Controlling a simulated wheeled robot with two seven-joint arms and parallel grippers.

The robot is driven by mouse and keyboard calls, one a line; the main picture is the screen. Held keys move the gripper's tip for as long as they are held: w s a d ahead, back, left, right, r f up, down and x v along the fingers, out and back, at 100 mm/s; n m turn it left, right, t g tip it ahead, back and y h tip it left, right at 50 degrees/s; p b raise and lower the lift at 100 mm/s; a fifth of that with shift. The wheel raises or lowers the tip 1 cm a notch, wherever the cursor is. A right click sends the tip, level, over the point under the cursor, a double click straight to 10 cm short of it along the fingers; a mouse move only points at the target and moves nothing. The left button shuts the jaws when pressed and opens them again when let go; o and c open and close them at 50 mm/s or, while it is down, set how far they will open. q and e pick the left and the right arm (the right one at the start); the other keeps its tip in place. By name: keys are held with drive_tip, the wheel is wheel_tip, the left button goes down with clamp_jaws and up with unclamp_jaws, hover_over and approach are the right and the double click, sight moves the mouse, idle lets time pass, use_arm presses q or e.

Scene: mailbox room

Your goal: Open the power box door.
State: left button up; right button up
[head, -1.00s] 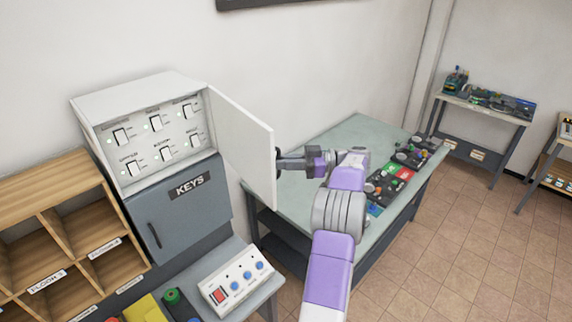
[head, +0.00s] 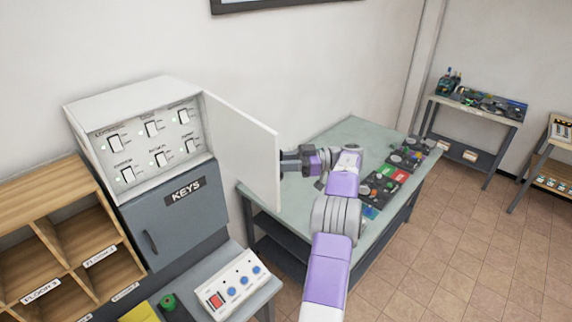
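The white power box (head: 134,86) sits on top of the grey keys cabinet, with several labelled switches (head: 152,129) showing inside. Its white door (head: 243,143) is swung wide open to the right, hinged on the box's right side. My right gripper (head: 284,160) is at the outer, right-hand face of the door near its free edge. The fingertips are partly hidden by the door edge, so I cannot tell whether they hold anything. My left gripper is not in view.
The grey keys cabinet (head: 177,217) with a dark handle stands below the box. Wooden pigeonholes (head: 50,215) are at left. A white control panel (head: 232,283) lies in front. A green-topped table (head: 345,137) stands under my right arm. Tiled floor at right is clear.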

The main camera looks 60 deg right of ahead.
drive_tip(key=shift+o, duration=0.4)
drive_tip(key=shift+w+f, duration=0.15)
drive_tip(key=shift+f, duration=0.05)
drive_tip(key=v, duration=0.8)
drive_tip(key=shift+s+p, duration=0.35)
drive_tip(key=shift+p, duration=0.05)
